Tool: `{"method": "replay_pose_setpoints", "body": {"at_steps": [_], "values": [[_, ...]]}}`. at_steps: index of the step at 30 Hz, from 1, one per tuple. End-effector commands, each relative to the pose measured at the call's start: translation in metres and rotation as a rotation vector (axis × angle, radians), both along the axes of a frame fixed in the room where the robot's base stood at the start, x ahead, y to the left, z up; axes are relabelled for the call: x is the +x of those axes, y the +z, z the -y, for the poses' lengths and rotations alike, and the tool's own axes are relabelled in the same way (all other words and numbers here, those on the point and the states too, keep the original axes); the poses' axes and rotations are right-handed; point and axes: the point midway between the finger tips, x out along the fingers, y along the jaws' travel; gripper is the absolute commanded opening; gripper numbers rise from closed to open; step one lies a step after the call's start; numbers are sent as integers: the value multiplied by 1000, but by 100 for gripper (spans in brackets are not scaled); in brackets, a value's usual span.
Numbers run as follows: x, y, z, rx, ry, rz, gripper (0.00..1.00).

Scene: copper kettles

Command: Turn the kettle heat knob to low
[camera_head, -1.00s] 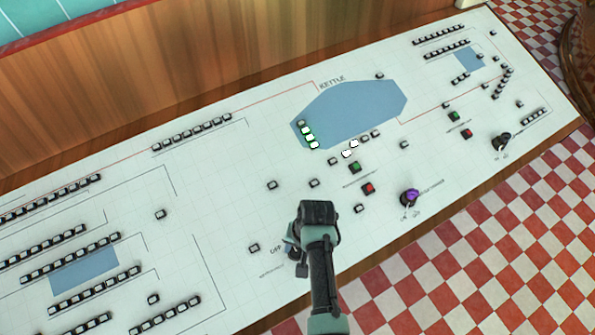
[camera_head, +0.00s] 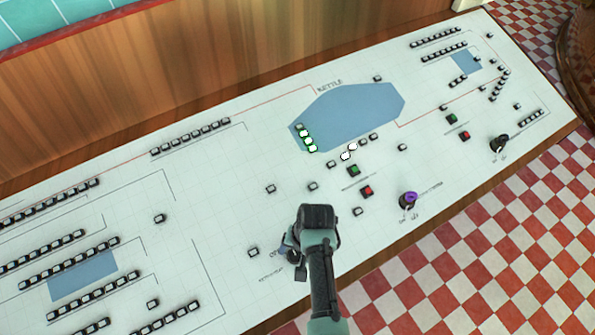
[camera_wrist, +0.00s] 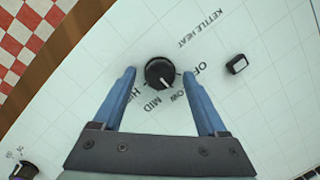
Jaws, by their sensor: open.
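The kettle heat knob (camera_wrist: 160,73) is round and black with a white pointer line. It sits on the white panel beside the words KETTLE HEAT, with OFF, LOW, MID and a partly covered HIGH label around it. In the wrist view the pointer aims down and slightly right, toward the LOW side of the labels. My gripper (camera_wrist: 160,77) is open, with one blue finger on each side of the knob and a visible gap to both. In the head view my gripper (camera_head: 290,254) is over the panel's front, and my arm mostly hides the knob.
A black button (camera_wrist: 237,64) stands near the OFF label. Another knob (camera_wrist: 24,170) is at the lower left corner of the wrist view. In the head view, a purple-topped knob (camera_head: 409,200), green button (camera_head: 353,170) and red button (camera_head: 367,191) lie to the right.

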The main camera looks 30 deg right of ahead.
Motion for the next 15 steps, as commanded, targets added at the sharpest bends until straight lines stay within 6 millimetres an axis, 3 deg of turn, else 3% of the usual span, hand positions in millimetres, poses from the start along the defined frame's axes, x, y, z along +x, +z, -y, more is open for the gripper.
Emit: {"method": "replay_pose_setpoints", "body": {"at_steps": [7,15], "values": [[0,19,3,-2,-1,4,75],[-3,71,11,-3,0,4,75]]}}
